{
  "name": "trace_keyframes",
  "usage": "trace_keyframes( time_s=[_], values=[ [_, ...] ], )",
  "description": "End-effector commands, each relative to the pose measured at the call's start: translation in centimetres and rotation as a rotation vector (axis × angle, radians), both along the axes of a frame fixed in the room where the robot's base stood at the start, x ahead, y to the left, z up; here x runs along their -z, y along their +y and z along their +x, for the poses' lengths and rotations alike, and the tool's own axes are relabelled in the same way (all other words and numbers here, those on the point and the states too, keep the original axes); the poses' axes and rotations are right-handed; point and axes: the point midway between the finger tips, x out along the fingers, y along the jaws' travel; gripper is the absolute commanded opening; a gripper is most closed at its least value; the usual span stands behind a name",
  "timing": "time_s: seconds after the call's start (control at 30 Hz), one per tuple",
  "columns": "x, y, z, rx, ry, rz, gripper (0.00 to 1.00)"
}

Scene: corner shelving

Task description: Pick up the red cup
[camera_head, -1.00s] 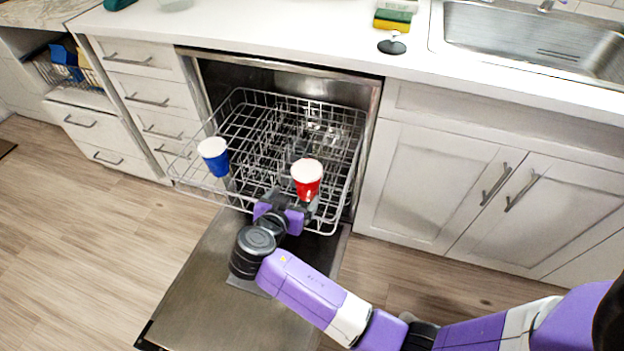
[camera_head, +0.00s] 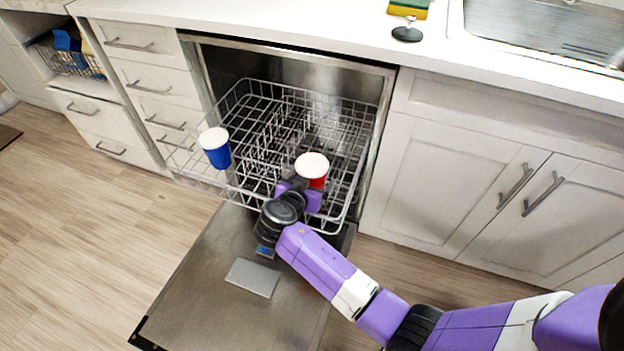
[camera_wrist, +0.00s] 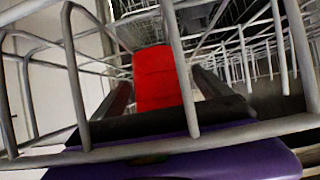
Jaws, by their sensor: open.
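The red cup (camera_head: 313,168) with a white rim stands in the dishwasher rack near its front right. My gripper (camera_head: 304,186) is at the cup's near side, with its fingers largely hidden in the head view. In the wrist view the red cup (camera_wrist: 157,78) shows between the two dark fingers of my open gripper (camera_wrist: 162,90). Rack wires cross in front of the wrist camera. I cannot tell whether the fingers touch the cup.
A blue cup (camera_head: 216,149) stands at the rack's left side. The wire rack (camera_head: 240,186) is pulled out over the open dishwasher door (camera_head: 215,290). The counter (camera_head: 300,22) runs above, with a sponge (camera_head: 408,9) and a black sink stopper (camera_head: 407,33).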

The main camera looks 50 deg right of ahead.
Motion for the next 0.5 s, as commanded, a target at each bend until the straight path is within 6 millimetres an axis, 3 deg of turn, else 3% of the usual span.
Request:
trace_keyframes(
  time_s=[0.23, 0.5],
  values=[
    [0.03, -0.12, 0.08, -0.001, 0.0, 0.0, 0.88],
    [0.04, -0.11, 0.06, 0.0, 0.0, 0.0, 0.35]
  ],
)
